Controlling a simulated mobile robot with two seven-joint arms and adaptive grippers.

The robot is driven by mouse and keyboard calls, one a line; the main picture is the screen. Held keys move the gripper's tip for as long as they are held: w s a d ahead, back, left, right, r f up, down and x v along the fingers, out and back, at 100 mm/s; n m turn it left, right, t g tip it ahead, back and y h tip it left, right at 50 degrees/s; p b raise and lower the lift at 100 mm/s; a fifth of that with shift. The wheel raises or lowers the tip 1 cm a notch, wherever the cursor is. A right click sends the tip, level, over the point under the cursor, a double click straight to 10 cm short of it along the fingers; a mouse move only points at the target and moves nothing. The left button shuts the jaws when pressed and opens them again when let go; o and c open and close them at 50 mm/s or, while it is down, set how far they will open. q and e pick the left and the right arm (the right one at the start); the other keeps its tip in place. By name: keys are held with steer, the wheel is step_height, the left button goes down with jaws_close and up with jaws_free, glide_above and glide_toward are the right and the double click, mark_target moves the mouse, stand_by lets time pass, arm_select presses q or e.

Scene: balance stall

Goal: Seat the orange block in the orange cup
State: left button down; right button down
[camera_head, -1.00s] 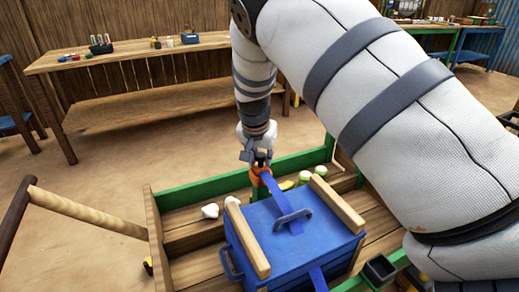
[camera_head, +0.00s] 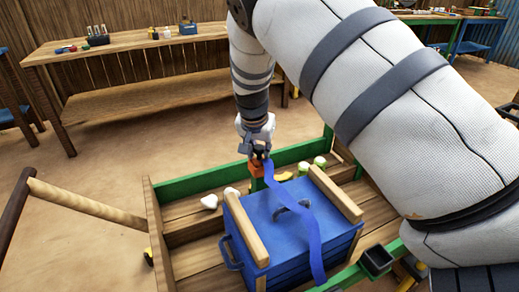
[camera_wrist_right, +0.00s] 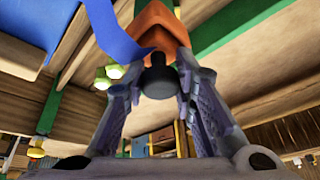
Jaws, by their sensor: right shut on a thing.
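My right gripper (camera_head: 257,154) reaches down at the back edge of the wooden stall and is shut on an orange piece (camera_head: 257,168), which looks like the orange block. In the right wrist view, the fingers close around a dark round knob (camera_wrist_right: 160,80), with orange (camera_wrist_right: 157,35) just beyond the fingertips. A blue strap (camera_head: 300,200) runs from beside the orange piece over the lid of a blue box. The orange piece is just above a green post (camera_head: 256,185). I cannot tell an orange cup apart from the block. My left gripper is not in view.
The blue box (camera_head: 265,215) has a handle and two wooden bars on its lid. White lumps (camera_head: 209,202), green-and-white pieces (camera_head: 319,162) and a yellow piece (camera_head: 284,176) lie nearby. A dark square cup (camera_head: 376,260) sits front right. A bench (camera_head: 130,45) stands behind.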

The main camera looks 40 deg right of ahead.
stand_by(0.4)
steer(key=c, duration=1.2)
jaws_free()
steer(key=shift+c, duration=0.2)
